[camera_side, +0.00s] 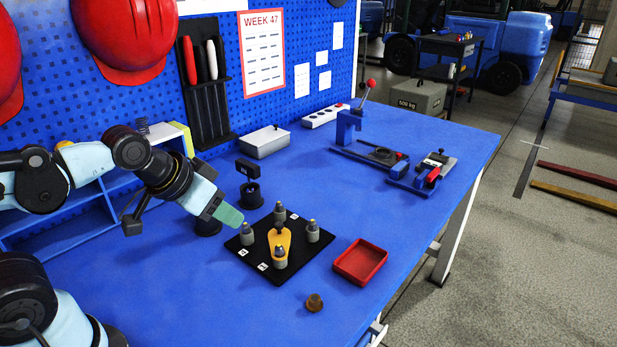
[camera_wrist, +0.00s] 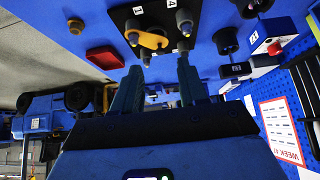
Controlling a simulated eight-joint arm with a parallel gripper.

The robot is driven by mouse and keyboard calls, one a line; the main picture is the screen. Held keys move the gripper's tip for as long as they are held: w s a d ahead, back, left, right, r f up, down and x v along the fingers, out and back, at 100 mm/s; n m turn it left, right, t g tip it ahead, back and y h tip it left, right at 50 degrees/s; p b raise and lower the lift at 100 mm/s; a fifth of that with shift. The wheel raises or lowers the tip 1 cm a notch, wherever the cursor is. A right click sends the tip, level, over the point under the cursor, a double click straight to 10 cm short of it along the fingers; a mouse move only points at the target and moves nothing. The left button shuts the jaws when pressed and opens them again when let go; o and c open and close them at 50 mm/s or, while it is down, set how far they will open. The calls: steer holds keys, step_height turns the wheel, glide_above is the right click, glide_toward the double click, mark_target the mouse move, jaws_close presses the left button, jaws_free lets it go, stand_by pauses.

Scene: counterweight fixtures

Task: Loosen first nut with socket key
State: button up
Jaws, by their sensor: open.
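A black plate (camera_side: 306,252) lies on the blue bench and carries several grey posts with small brass-coloured tips. A yellow plate (camera_side: 283,238) lies across its middle; it also shows in the wrist view (camera_wrist: 152,40). The nuts are too small to tell apart. A black upright piece with a block-shaped head (camera_side: 249,172) stands in a round base behind the plate; I cannot tell whether it is the socket key. My gripper (camera_side: 229,217) is above the bench at the plate's left edge. In the wrist view its two fingers (camera_wrist: 160,66) are apart with nothing between them.
A red tray (camera_side: 376,268) sits right of the plate, and a small brown round part (camera_side: 314,302) lies in front. A blue lever press (camera_side: 349,127) and a red-handled clamp fixture (camera_side: 432,172) stand farther back right. The front bench surface is mostly clear.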

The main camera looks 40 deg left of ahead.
steer(key=shift+o, duration=0.6)
steer(key=n+g, duration=0.7)
steer(key=n, duration=1.1)
glide_toward(247, 163)
step_height(247, 163, down, 2)
steer(key=shift+w+d+f, duration=0.1)
steer(key=shift+f, duration=0.05)
steer(key=shift+a+f, duration=0.2)
steer(key=shift+f, duration=4.45)
